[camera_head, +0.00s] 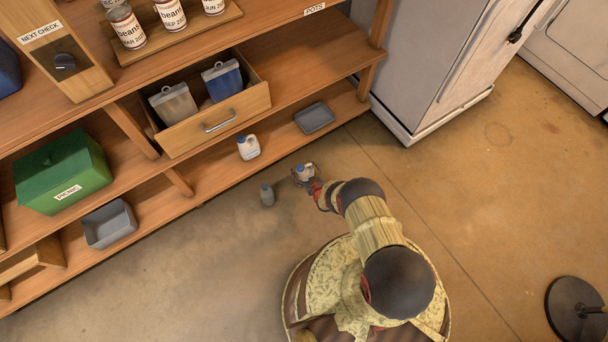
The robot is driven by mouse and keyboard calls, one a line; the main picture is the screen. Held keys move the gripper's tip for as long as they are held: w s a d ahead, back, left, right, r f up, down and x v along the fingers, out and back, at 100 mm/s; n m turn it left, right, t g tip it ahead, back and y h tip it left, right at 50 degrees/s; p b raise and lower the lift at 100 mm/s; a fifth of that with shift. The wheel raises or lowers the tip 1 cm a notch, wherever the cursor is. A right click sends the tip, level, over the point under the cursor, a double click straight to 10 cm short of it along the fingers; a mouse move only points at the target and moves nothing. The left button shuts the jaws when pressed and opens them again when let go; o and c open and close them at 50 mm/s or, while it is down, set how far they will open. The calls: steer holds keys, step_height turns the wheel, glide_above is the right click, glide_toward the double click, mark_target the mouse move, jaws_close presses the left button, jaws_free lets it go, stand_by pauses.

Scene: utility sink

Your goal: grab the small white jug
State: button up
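An open drawer (218,122) with two containers juts out above the bottom shelf. A grey tray (315,118) lies on that shelf. A white cabinet (425,75) stands behind right.

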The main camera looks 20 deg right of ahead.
steer(key=c, duration=1.2)
steer(key=shift+w, duration=0.1)
steer(key=shift+c, duration=0.5)
steer(key=shift+r, duration=0.15)
